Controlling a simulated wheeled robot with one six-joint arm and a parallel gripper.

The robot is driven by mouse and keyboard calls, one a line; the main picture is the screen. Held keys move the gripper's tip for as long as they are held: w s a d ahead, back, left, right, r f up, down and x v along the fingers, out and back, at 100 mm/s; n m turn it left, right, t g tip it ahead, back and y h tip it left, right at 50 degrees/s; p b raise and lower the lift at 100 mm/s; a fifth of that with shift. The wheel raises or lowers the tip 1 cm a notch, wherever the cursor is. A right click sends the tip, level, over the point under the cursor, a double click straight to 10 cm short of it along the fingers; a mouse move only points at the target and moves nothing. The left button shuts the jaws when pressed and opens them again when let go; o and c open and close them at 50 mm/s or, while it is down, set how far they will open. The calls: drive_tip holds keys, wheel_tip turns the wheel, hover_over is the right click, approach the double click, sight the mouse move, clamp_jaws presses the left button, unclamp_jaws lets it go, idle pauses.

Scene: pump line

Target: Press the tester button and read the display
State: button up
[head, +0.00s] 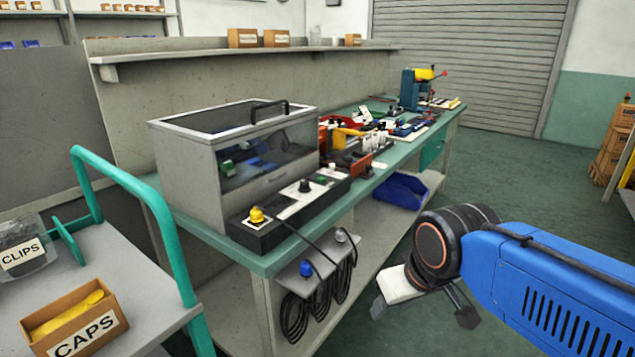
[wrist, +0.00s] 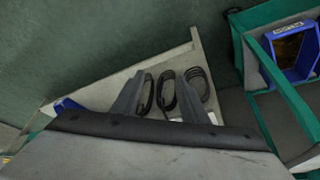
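The tester is a grey box (head: 215,165) with a clear front window and a black handle on top, at the near end of the green bench.
Black cable coils (head: 318,298) hang at the bench's near end, also seen in the wrist view (wrist: 167,90). A green-railed cart (head: 165,310) with CAPS (head: 85,325) and CLIPS (head: 25,255) boxes stands at left. The floor (head: 500,180) beyond my arm is clear.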

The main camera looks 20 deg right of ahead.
drive_tip(key=shift+c, duration=0.4)
clamp_jaws()
idle(1.5)
